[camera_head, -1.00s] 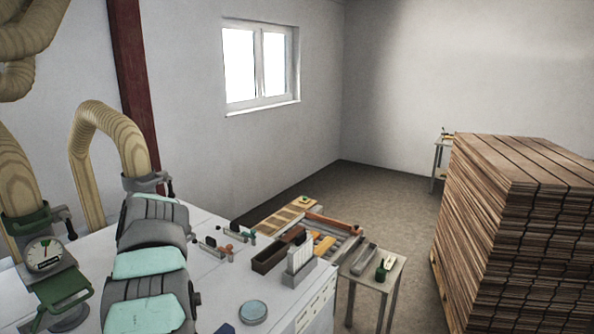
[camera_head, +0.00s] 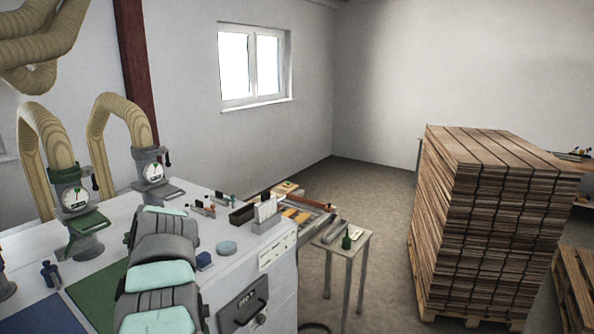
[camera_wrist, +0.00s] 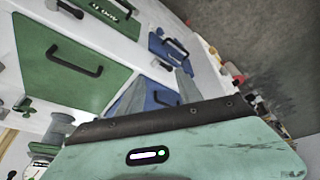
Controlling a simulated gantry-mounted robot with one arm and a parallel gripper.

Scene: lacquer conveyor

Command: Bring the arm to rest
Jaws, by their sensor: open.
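My arm, with grey links and teal panels, stands at the lower left of the head view, over the white machine (camera_head: 200,275). Its gripper end cannot be made out there. In the wrist view, my gripper (camera_wrist: 160,84) shows two grey fingers, spread apart with nothing seen between them. They stand beyond a teal housing with a dark edge. Behind them are the machine's white face, a green panel (camera_wrist: 55,70) and a blue panel (camera_wrist: 155,97), both with black handles.
Hoses with gauges (camera_head: 76,198) rise from the machine's top at left. A cup-like blue-grey disc (camera_head: 227,248) and small tools lie on it. A small table (camera_head: 347,245) stands to its right. A tall board stack (camera_head: 490,220) stands at right, with open floor between.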

